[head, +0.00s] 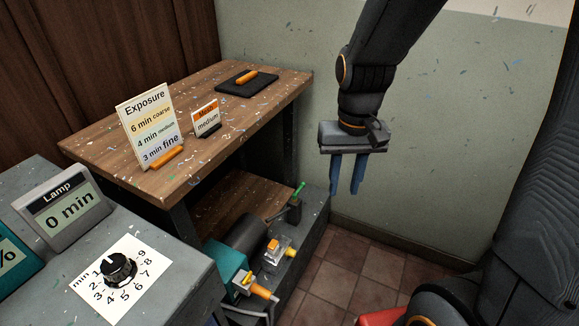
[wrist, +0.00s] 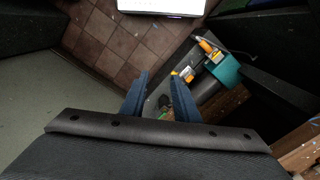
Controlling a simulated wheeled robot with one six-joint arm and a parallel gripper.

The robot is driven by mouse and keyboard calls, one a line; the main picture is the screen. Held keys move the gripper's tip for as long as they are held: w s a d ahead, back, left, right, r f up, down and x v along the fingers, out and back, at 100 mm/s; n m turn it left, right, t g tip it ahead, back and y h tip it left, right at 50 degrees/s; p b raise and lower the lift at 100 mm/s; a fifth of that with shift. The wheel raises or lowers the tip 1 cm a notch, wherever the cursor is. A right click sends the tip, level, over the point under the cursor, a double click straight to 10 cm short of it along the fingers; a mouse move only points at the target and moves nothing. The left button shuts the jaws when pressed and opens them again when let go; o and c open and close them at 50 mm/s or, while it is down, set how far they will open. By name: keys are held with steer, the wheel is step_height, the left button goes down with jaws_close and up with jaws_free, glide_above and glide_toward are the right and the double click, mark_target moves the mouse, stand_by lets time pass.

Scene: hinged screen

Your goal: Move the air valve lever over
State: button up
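My gripper (head: 344,193) hangs in the air to the right of the bench, fingers pointing down with a gap between them, empty. Its blue fingers also show in the wrist view (wrist: 160,82). Left of and below it, a low grey unit carries a black lever with a green tip (head: 299,190) on a dark block. The same unit has an orange-handled fitting (head: 262,292) and a clear and orange fitting (head: 275,250). No label shows which is the air valve lever. The gripper is apart from all of them; in the wrist view its fingers partly cover the unit.
A wooden bench (head: 220,100) holds an Exposure sign (head: 148,118), a small Mesh sign (head: 206,120) and a black pad (head: 246,84). A grey cabinet with a Lamp display (head: 62,208) and a dial (head: 118,268) stands front left. The tiled floor (head: 350,260) is open below the gripper.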

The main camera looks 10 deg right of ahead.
steer(key=w+f+m+b, duration=0.2)
steer(key=w+f+b, duration=0.3)
steer(key=w+f, duration=0.5)
steer(key=w+f+m+b, duration=0.2)
steer(key=w+f+b, duration=0.3)
steer(key=w, duration=1.2)
steer(key=w+f+m+b, duration=0.2)
steer(key=w+f+b, duration=0.3)
steer(key=w+f, duration=0.9)
steer(key=shift+w+f, duration=0.25)
steer(key=shift+f, duration=0.1)
steer(key=shift+f+b, duration=1.7)
steer(key=shift+f, duration=2.25)
steer(key=c, duration=0.5)
steer(key=shift+s+d+m, duration=0.35)
steer(key=shift+m, duration=0.4)
steer(key=shift+s+d+m, duration=0.3)
steer(key=shift+d+m, duration=0.05)
steer(key=shift+m, duration=0.4)
steer(key=shift+c, duration=0.2)
steer(key=s+d+m, duration=0.1)
steer(key=s+m, duration=0.6)
steer(key=m, duration=0.4)
steer(key=shift+d, duration=0.25)
steer(key=s+m, duration=0.1)
steer(key=m, duration=0.1)
steer(key=s+a+m, duration=0.1)
steer(key=s+m, duration=0.1)
steer(key=shift+a+m, duration=0.2)
steer(key=shift+m, duration=0.2)
